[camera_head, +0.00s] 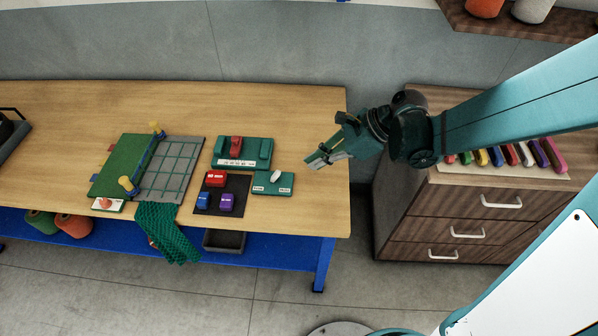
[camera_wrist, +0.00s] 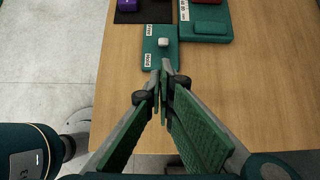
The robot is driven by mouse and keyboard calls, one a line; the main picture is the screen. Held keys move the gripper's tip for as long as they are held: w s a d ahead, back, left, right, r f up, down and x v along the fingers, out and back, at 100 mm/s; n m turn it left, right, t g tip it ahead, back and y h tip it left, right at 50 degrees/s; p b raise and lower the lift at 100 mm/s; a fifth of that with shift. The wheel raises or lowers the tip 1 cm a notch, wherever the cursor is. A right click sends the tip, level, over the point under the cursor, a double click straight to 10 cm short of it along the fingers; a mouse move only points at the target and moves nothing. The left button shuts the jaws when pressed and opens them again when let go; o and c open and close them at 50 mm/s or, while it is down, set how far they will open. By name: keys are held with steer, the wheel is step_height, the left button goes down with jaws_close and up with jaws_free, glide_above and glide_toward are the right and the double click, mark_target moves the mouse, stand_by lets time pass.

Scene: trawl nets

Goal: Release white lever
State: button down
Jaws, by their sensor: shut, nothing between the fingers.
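The white lever (camera_head: 276,175) is a small white knob on a flat green plate (camera_head: 272,188) near the table's front right. Two small white labels sit on the plate, one toward each end. In the wrist view the lever (camera_wrist: 164,42) stands just beyond my fingertips on the plate (camera_wrist: 157,60). My gripper (camera_head: 316,161) is above the table, to the right of the plate and apart from the lever. In the wrist view my gripper (camera_wrist: 162,69) has its fingertips together, with nothing between them.
A green block with a red part (camera_head: 236,142) stands behind the plate. A dark mat (camera_head: 234,199) with red, blue and purple blocks lies to its left. Farther left are a green board (camera_head: 122,165) and a grey grid panel (camera_head: 172,168). The table's right end is clear.

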mark_target(275, 176)
steer(key=shift+a+f, duration=0.1)
steer(key=shift+b+x, duration=0.9)
steer(key=shift+x, duration=3.95)
steer(key=shift+a+r+h+p, duration=0.2)
steer(key=shift+r+h+p, duration=0.2)
steer(key=shift+h+p, duration=0.2)
steer(key=shift+a+r+h+p, duration=0.4)
steer(key=shift+r+h+p, duration=0.2)
steer(key=shift+h, duration=0.1)
steer(key=shift+a+r+h+p, duration=0.4)
steer(key=shift+a+h+p, duration=0.15)
steer(key=shift+h, duration=0.65)
steer(key=shift+a+r+h, duration=0.25)
steer(key=shift+a+h, duration=0.3)
steer(key=shift+h, duration=0.45)
steer(key=shift+r, duration=0.25)
steer(key=shift+r+p, duration=0.5)
steer(key=shift+r, duration=0.1)
